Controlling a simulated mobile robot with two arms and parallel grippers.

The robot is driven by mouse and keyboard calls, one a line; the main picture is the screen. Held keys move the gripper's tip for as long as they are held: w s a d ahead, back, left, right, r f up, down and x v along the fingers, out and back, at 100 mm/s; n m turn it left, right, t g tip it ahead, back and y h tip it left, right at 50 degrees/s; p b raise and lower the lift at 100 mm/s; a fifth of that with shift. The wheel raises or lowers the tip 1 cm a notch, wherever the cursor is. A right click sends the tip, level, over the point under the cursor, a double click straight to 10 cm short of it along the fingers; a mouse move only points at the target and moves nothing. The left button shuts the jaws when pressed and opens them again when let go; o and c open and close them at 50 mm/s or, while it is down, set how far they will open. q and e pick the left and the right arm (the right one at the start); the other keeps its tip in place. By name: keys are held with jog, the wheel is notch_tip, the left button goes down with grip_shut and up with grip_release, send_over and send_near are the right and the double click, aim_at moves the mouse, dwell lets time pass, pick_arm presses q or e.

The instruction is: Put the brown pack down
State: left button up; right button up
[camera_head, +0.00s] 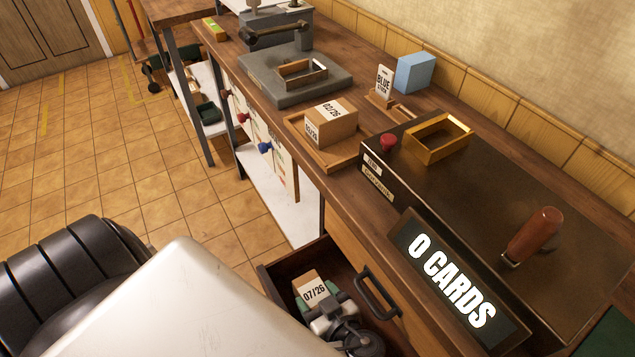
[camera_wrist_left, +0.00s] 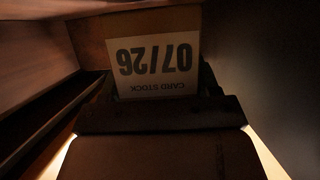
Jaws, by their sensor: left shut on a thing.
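A brown pack (camera_head: 309,287) with a white label reading 07/26 is in the open drawer (camera_head: 277,277) under the counter. My left gripper (camera_head: 322,312) reaches down into the drawer and is shut on this pack. In the left wrist view the pack (camera_wrist_left: 191,93) fills the upper middle, its label upside down and also reading CARD STOCK, between the dark fingers (camera_wrist_left: 160,112). Whether the pack touches the drawer floor is hidden. My right gripper is not in view.
Another brown pack (camera_head: 333,122) labelled 02/26 sits on a wooden tray (camera_head: 341,158) on the counter. The drawer's dark handle (camera_head: 378,296) is just right of my gripper. A 0 CARDS sign (camera_head: 452,280), a brass frame (camera_head: 439,137) and a grey press (camera_head: 294,80) stand above.

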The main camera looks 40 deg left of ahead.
pick_arm(q)
jog(key=shift+s+f+b, duration=0.15)
jog(key=shift+f+b, duration=0.15)
jog(key=shift+f, duration=0.25)
jog(key=o, duration=1.1)
jog(key=shift+s+f, duration=0.15)
jog(key=shift+r, duration=0.35)
jog(key=v, duration=0.8)
jog(key=r+v, duration=0.1)
jog(key=v, duration=0.3)
